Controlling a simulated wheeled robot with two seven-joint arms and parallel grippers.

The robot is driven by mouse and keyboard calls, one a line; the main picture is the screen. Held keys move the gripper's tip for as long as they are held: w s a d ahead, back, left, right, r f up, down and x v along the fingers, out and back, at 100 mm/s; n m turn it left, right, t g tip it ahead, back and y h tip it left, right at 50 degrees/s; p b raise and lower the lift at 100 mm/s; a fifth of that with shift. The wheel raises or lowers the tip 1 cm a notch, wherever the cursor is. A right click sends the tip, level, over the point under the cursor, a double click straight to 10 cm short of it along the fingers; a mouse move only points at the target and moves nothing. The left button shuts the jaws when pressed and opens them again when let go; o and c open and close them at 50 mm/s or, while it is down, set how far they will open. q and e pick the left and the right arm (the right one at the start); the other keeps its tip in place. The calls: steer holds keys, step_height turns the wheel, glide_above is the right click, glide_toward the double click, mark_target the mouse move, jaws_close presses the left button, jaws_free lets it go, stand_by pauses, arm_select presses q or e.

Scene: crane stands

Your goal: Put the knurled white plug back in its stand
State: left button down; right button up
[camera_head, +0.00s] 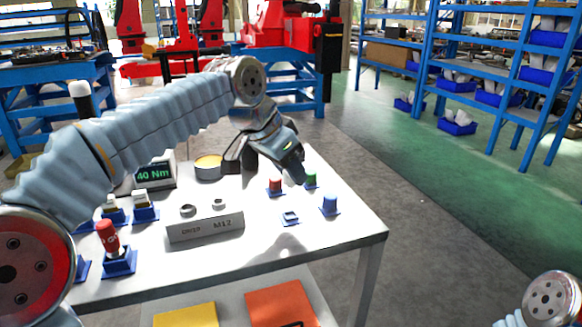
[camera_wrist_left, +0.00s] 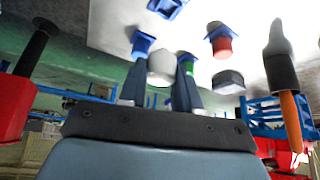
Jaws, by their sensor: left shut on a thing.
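In the left wrist view, a rounded white plug (camera_wrist_left: 162,68) sits between the two fingertips of my left gripper (camera_wrist_left: 161,82), which is shut on it. Its knurling is too small to make out. In the head view, my left gripper (camera_head: 297,172) is above the right part of the table, and the plug is hidden there. A blue stand (camera_head: 290,218) with no plug standing in it is on the table, nearer the front than the gripper. A blue stand (camera_wrist_left: 168,7) also shows at the top of the wrist view. My right gripper is out of view.
Red (camera_head: 275,186), green (camera_head: 311,179) and blue (camera_head: 329,203) plugs stand close around the gripper. A grey M12 block (camera_head: 205,228) and a round yellow-topped tin (camera_head: 208,166) are to the left. The table's (camera_head: 300,245) front right corner is bare.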

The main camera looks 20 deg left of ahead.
arm_select(q)
steer(key=shift+f+b, duration=2.3)
steer(key=shift+f, duration=0.55)
steer(key=shift+f, duration=0.1)
steer(key=shift+f+b, duration=0.75)
steer(key=shift+f, duration=0.1)
steer(key=c, duration=0.7)
jaws_free()
steer(key=shift+s+r, duration=0.1)
steer(key=shift+p+v, duration=1.65)
steer(key=shift+v, duration=0.85)
